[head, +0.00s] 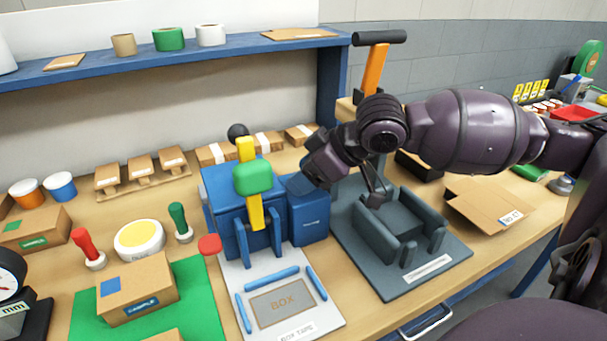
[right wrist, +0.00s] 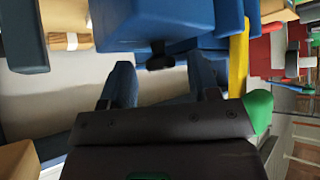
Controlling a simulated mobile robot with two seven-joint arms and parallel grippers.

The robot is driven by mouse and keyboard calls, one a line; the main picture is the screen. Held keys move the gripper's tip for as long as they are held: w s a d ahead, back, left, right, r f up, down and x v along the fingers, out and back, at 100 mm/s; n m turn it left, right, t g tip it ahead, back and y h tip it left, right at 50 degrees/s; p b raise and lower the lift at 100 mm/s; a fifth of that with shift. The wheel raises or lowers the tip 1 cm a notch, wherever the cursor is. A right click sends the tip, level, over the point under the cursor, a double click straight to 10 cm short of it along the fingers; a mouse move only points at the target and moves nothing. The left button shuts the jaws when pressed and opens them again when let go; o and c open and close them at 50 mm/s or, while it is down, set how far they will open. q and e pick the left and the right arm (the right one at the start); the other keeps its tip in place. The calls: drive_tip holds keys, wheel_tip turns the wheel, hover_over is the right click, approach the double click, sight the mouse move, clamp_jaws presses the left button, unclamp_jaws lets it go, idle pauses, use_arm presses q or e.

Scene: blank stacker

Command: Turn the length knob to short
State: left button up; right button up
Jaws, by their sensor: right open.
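The blue tape machine (head: 222,183) stands mid-bench, with a yellow lever and green grip (head: 252,177). A smaller blue box (head: 309,220) sits at its right side. In the right wrist view, a small black knob (right wrist: 160,62) sticks out of a blue housing (right wrist: 175,22); it looks like the length knob. Its setting cannot be read, and I cannot pick it out in the head view. My right gripper (head: 310,172) is at the blue box's far upper side. In the wrist view its fingers (right wrist: 162,84) are apart, with the knob ahead between them, not gripped. My left gripper is out of view.
A dark grey fixture (head: 350,256) with upright walls stands right of the machine, below my right arm. An orange lever with a black handle (head: 376,66) rises behind the arm. A white box plate (head: 325,318) lies in front. A green mat (head: 85,325) with cartons is left.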

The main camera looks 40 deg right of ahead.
drive_tip(key=shift+c, duration=1.4)
drive_tip(key=c, duration=0.6)
drive_tip(key=shift+d+r+n+g+y+p, duration=0.1)
drive_tip(key=shift+r+n+g+y+p, duration=0.25)
drive_tip(key=shift+n+p, duration=0.25)
drive_tip(key=shift+f+n+g+y+p, duration=0.25)
drive_tip(key=shift+n+y+p, duration=0.2)
drive_tip(key=shift+n, duration=0.15)
drive_tip(key=shift+w+n, duration=0.1)
drive_tip(key=shift+n, duration=0.2)
drive_tip(key=shift+f, duration=0.1)
